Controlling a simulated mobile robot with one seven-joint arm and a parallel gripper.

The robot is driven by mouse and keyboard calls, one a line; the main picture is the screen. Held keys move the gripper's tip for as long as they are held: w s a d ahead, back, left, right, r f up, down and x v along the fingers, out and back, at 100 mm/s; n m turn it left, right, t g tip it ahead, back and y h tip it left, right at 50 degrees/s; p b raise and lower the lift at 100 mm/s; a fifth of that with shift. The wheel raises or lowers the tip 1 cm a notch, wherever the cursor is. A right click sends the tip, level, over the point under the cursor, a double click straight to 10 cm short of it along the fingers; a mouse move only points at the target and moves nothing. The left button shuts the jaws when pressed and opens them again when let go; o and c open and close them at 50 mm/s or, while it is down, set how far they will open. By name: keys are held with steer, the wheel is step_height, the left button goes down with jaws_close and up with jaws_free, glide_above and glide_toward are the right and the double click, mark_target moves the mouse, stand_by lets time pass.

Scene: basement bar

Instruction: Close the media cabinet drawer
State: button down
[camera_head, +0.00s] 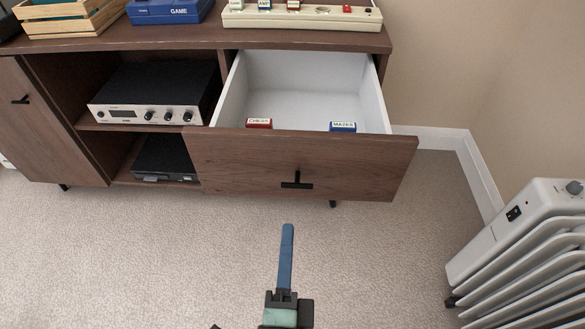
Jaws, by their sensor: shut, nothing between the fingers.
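The media cabinet (203,42) is dark brown wood and stands against the wall. Its drawer (230,162) on the right is pulled well out, showing a white inside. The drawer front has a black T-shaped handle (297,181). Two small boxes lie in the drawer near the front, a red one (259,123) and a blue one (343,127). My gripper (287,228) is below the drawer front in the picture, with blue fingers pressed together and nothing held. It appears apart from the drawer, with carpet visible between them.
A white radiator (535,235) stands at the lower right. An amplifier (155,95) and a black device (165,158) sit on open shelves. A wooden crate (70,20), a blue game box (168,11) and a cream console (300,17) are on top. The carpet (130,250) in front is clear.

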mark_target(293, 159)
steer(key=w+b, duration=0.2)
steer(key=w, duration=1.1)
steer(key=shift+w+b, duration=0.3)
steer(key=shift+w, duration=0.1)
